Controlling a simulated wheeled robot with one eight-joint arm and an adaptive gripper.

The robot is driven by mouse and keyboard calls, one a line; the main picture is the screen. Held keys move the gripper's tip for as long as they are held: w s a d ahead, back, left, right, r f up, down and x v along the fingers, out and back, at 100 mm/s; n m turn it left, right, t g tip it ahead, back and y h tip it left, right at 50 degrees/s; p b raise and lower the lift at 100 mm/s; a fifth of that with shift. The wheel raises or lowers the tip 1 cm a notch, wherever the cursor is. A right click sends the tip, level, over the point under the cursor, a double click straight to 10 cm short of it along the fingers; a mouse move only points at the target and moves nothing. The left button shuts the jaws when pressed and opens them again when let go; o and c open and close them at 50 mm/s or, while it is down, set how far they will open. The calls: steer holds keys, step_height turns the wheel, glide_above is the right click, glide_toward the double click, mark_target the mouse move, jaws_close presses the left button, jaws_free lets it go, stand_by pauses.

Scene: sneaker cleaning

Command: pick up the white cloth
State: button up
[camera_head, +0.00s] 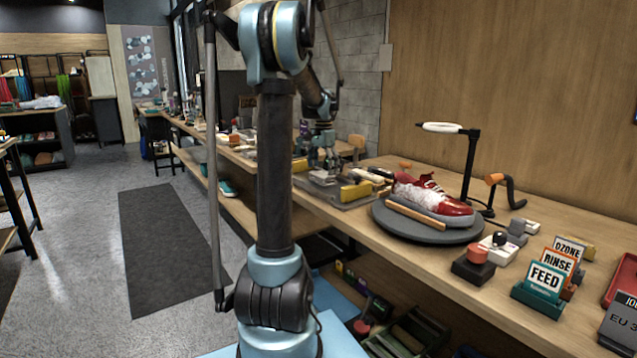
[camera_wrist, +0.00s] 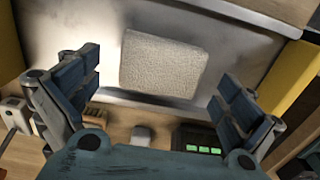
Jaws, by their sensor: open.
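The white cloth (camera_wrist: 163,64) lies flat on a grey metal tray (camera_wrist: 230,35) in the wrist view, a folded, textured, roughly rectangular piece. My gripper (camera_wrist: 160,92) is open, with one blue finger on each side of the cloth in the picture. Nothing is between the fingers in contact that I can see; the height gap to the cloth is hard to tell. In the head view my gripper (camera_head: 322,160) hangs over the tray (camera_head: 340,190) on the bench, left of the red sneaker.
A red and white sneaker (camera_head: 432,196) stands on a round grey turntable (camera_head: 415,226). A lamp stand (camera_head: 470,165) and signs (camera_head: 546,277) stand farther right. Yellow pieces flank the tray in the wrist view (camera_wrist: 292,88).

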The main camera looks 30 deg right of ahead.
mark_target(323, 174)
steer(key=shift+f, duration=1.35)
steer(key=shift+c, duration=0.2)
steer(key=c, duration=0.9)
steer(key=shift+c, duration=0.2)
step_height(323, 174, up, 10)
